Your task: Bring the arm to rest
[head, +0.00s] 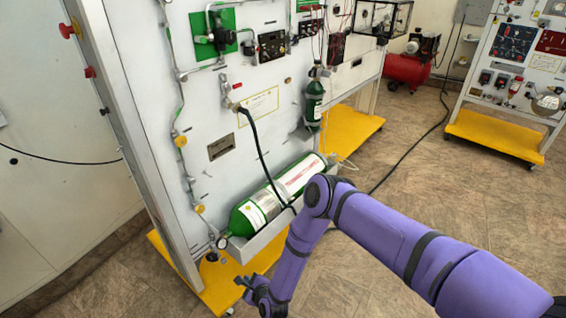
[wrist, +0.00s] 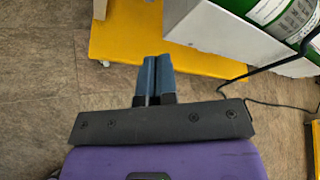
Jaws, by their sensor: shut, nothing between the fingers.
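My gripper (wrist: 153,80) is shut and empty in the wrist view, with its two blue fingers side by side. Bare floor and the edge of a yellow base lie beyond the fingertips. In the head view my gripper (head: 240,281) is small, at the lower left end of my bent purple arm. It is beside the low front of the trainer panel (head: 225,110), below the green oxygen cylinder (head: 262,205). I cannot tell from the head view whether it touches the yellow base (head: 222,285).
The large cylinder lies in a white tray (head: 265,240), with a black hose (head: 262,150) hanging to it. A small green cylinder (head: 314,103) is mounted upright on the panel. A second trainer (head: 510,65) and a red compressor (head: 407,70) stand behind. Tiled floor (head: 440,190) is open at right.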

